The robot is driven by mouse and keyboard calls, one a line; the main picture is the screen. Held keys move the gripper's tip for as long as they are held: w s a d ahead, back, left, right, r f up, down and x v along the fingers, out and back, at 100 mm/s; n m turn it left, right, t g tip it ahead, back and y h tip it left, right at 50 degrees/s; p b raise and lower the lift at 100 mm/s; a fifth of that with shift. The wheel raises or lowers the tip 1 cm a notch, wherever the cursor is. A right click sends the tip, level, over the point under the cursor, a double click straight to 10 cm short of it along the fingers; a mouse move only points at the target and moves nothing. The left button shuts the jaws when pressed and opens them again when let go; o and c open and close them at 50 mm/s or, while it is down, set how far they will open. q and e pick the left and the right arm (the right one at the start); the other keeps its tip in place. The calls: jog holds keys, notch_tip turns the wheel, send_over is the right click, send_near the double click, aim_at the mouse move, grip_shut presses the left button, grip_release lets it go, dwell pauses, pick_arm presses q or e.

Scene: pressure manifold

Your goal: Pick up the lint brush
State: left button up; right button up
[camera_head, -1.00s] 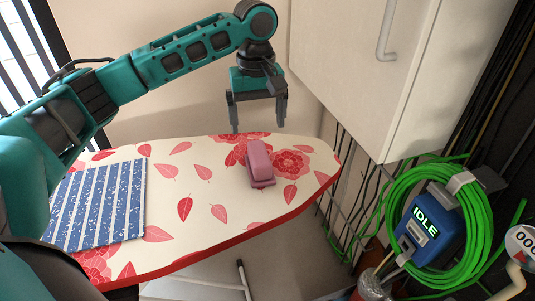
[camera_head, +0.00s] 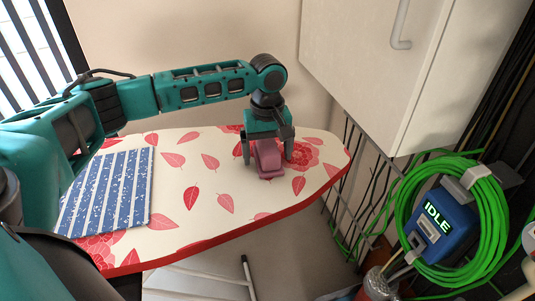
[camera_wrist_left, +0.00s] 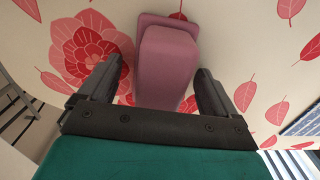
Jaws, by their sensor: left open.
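The lint brush (camera_head: 267,160) is a pink-mauve block with a raised grip, lying on the ironing board (camera_head: 175,205) near its right end. My left gripper (camera_head: 268,160) is over it, pointing down, with one finger on each side. In the left wrist view the lint brush (camera_wrist_left: 165,65) lies between the two open fingers (camera_wrist_left: 160,88), with gaps visible on both sides. The gripper's body hides the near end of the brush there. My right gripper is not in these views.
A blue-and-white striped cloth (camera_head: 105,193) lies on the board's left part. A pale cabinet (camera_head: 405,60) hangs at the upper right. A coiled green hose (camera_head: 490,195) and a blue box reading IDLE (camera_head: 443,222) are at the right. The board's middle is clear.

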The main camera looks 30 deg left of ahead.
aim_at(267, 143)
pick_arm(q)
jog(key=c, duration=1.2)
jog(key=shift+o, duration=0.2)
jog(key=shift+r, duration=0.15)
notch_tip(267, 143, up, 20)
jog(key=p, duration=0.3)
jog(key=o, duration=0.5)
jog(key=c, duration=0.4)
jog(key=shift+o, duration=0.2)
jog(key=shift+s+f, duration=0.1)
jog(key=shift+f, duration=0.1)
